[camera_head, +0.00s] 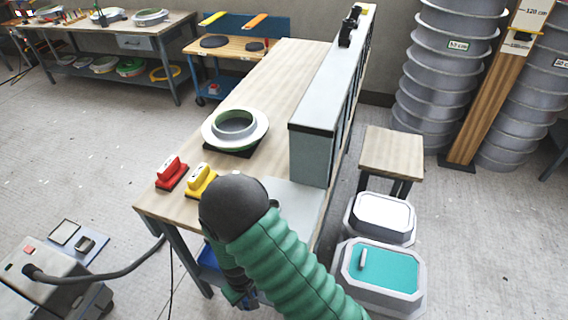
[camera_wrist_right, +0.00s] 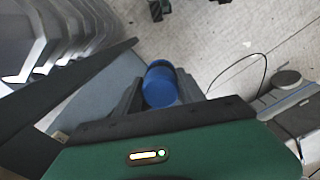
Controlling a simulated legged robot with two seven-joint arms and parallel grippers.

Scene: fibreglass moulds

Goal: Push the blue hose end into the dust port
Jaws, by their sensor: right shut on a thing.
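The blue hose end (camera_wrist_right: 160,84) shows in the right wrist view as a short blue cylinder between the dark fingers of my right gripper (camera_wrist_right: 160,92). The gripper is shut on it. In the head view my green right arm reaches in from the bottom, and the right gripper (camera_head: 243,296) is low beside the workbench, mostly hidden by the arm. A red hand tool (camera_head: 171,172) and a yellow hand tool (camera_head: 201,181) sit on the bench's near end. I cannot make out a dust port for certain. My left gripper is in neither view.
The long wooden workbench (camera_head: 272,92) carries a white ring mould (camera_head: 235,128) and a grey cabinet (camera_head: 310,150). A grey machine (camera_head: 55,285) with a dark hose (camera_head: 110,275) stands on the floor at lower left. Two lidded bins (camera_head: 380,275) and a stool (camera_head: 392,152) stand right of the bench.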

